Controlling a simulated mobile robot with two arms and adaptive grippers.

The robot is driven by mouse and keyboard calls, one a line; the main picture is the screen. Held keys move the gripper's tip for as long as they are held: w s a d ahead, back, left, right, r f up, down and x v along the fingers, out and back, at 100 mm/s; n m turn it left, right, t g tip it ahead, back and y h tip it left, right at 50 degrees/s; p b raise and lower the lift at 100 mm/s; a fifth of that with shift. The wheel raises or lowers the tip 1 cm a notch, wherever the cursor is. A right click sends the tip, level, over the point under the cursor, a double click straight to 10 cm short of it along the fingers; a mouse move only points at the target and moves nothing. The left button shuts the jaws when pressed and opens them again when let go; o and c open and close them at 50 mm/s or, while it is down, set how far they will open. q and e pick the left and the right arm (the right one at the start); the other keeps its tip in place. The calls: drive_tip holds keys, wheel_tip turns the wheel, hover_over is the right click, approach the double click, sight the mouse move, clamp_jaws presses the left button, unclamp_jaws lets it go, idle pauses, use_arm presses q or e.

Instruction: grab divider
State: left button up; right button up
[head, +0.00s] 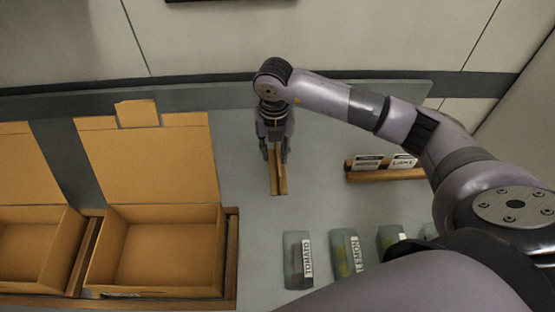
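A long, narrow wooden holder (278,188) lies on the grey table in the middle of the head view, with a thin tan strip along it that looks like the divider (274,168). My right gripper (275,152) points down over the far part of this piece, its fingers apart on the left and right sides of it. I cannot tell whether the fingers touch the divider or only straddle it. The gripper hides the far end. My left gripper is not in view.
An open cardboard box (160,215) with its lid raised stands at the left, with another box (30,215) beside it. A wooden rack (385,175) with labelled cards is at the right. Several labelled packs, including a tomato one (297,260), lie in front.

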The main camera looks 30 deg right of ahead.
drive_tip(key=f+p, duration=0.1)
drive_tip(key=f, duration=0.1)
drive_tip(key=d+f+p, duration=0.1)
drive_tip(key=f, duration=0.1)
drive_tip(key=shift+f, duration=0.4)
drive_tip(key=shift+w+f, duration=0.1)
drive_tip(key=shift+f, duration=0.2)
drive_tip(key=shift+c, duration=0.4)
clamp_jaws()
